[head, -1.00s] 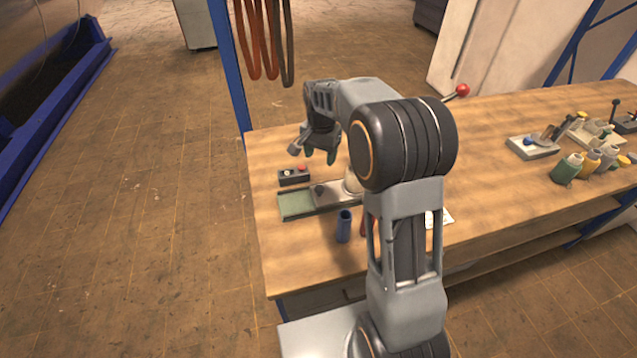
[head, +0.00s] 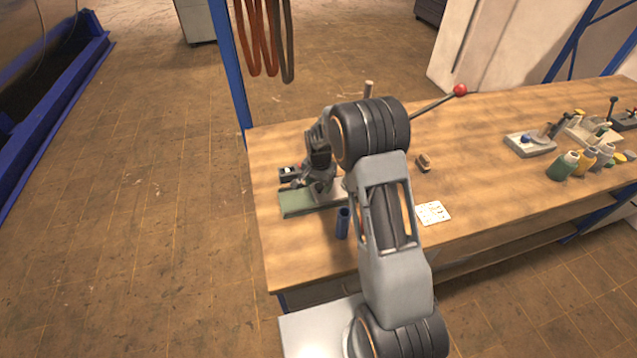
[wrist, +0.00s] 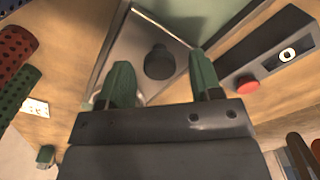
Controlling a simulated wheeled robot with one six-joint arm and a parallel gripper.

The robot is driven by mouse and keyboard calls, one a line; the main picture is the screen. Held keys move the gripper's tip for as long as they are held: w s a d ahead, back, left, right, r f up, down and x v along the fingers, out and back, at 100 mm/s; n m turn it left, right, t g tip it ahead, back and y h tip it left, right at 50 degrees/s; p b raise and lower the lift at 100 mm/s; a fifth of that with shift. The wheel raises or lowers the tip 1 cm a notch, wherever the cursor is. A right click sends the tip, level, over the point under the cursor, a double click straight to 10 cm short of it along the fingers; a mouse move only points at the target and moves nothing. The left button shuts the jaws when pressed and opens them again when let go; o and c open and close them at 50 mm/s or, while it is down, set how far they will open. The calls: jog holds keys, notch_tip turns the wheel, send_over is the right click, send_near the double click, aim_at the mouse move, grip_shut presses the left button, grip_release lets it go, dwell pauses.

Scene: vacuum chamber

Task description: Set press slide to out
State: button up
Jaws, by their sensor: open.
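The press slide (wrist: 135,42) is a pale metal plate with a round black knob (wrist: 159,62) standing on it. It runs along a green base (head: 297,203) on the workbench, and my arm covers most of it in the head view. My gripper (wrist: 160,72) is open, its two green fingers apart on either side of the knob in the wrist view. I cannot tell whether the fingertips are down around the knob or still above it. The press lever with a red ball (head: 460,90) sticks out behind my arm; the press body is hidden.
A dark control box (head: 290,173) with a red button (wrist: 247,84) stands close beside the slide. A blue cylinder (head: 342,222) stands in front of it. A white card (head: 433,213) and a small brown block (head: 424,162) lie to the right. Bottles (head: 563,165) stand farther right.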

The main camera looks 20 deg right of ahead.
jog(key=shift+f, duration=0.25)
jog(key=shift+c, duration=0.3)
grip_shut()
